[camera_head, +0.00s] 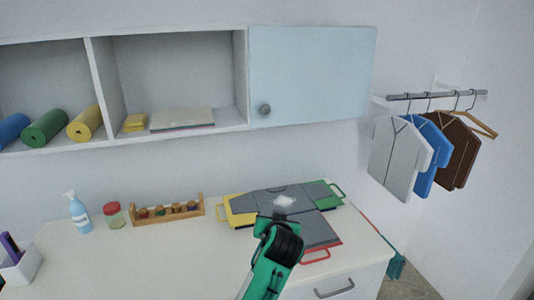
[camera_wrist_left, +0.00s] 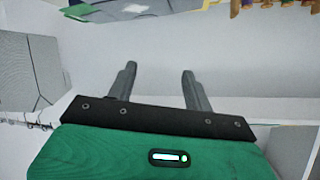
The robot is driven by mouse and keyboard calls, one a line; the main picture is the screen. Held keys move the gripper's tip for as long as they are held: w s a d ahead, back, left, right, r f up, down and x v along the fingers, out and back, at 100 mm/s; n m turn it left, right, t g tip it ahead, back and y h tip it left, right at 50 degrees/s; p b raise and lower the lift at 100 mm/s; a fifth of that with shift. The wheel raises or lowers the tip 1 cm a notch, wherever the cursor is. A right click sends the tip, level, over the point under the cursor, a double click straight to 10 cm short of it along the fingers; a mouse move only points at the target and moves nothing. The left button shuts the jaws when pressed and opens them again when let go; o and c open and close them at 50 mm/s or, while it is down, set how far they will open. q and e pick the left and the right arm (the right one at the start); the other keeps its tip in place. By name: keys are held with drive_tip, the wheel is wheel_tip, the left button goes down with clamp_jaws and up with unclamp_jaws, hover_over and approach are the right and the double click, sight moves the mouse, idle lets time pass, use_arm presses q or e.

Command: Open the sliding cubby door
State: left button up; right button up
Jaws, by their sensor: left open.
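The sliding cubby door (camera_head: 315,70) is a flat pale blue panel covering the right end of the wall cubby (camera_head: 190,128). Its round grey knob (camera_head: 264,110) sits near the door's lower left corner. My left gripper (camera_head: 270,217), black on a green arm, is below the door in the head view and apart from the knob. In the left wrist view its two dark fingers (camera_wrist_left: 160,85) are spread with nothing between them. The knob does not show in that view. My right gripper is not in view.
Yellow towels (camera_head: 135,122) and a flat stack (camera_head: 182,119) lie in the open middle compartment. Rolled mats (camera_head: 45,128) fill the left one. Folders (camera_head: 243,209), a jar rack (camera_head: 167,212) and a bottle (camera_head: 78,212) are on the counter (camera_head: 150,260). Shirts (camera_head: 400,155) hang at right.

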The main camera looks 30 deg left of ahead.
use_arm(q)
drive_tip(key=w+a+r+n+t+y, duration=0.1)
drive_tip(key=w+r+y, duration=0.15)
drive_tip(key=r, duration=0.45)
drive_tip(key=w+a+r+n+y, duration=0.1)
drive_tip(key=w+r+n, duration=0.1)
drive_tip(key=w+r, duration=0.3)
drive_tip(key=n+y, duration=0.2)
approach(266, 111)
drive_tip(key=p+x, duration=0.6)
drive_tip(key=x, duration=0.1)
drive_tip(key=shift+w+a+r, duration=0.15)
drive_tip(key=shift+w+a, duration=0.05)
drive_tip(key=shift+a, duration=0.05)
drive_tip(key=shift+w+a+f+p, duration=0.2)
drive_tip(key=shift+w+a+p, duration=0.25)
drive_tip(key=shift+a, duration=0.1)
